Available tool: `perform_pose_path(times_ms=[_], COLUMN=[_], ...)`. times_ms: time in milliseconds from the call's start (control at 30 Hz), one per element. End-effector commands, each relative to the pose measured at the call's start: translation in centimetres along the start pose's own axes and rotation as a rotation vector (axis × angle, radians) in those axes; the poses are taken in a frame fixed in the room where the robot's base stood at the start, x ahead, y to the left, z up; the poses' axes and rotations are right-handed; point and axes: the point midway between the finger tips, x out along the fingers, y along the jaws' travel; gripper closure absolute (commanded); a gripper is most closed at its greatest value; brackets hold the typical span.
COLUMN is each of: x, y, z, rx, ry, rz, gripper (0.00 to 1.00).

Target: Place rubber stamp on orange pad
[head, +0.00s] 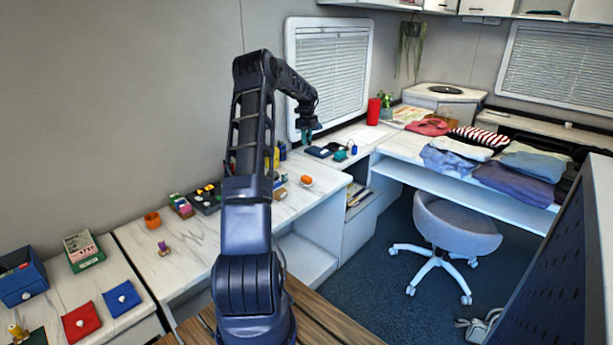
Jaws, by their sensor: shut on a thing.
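My gripper (307,128) is at the end of my raised arm, in front of the window and above the back part of the white counter. It is shut on a small greenish thing (304,138). This is too small and dark to tell whether it is the rubber stamp. I cannot make out a clear orange pad. A small orange thing (307,179) lies on the counter below and in front of the gripper. An orange ring-like cup (152,219) stands further left. My arm hides part of the counter.
A red cylinder (373,112) stands behind. Red (81,322) and blue (122,298) squares lie at lower left. A chair (455,225) stands right.

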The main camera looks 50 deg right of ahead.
Motion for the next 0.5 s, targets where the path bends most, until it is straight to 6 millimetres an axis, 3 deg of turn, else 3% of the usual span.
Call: perform_pose_path(times_ms=[500], x=[11.2], y=[0.1], z=[-0.1], rx=[-0.001], ry=[0.002], rz=[0.002], gripper=[0.99])
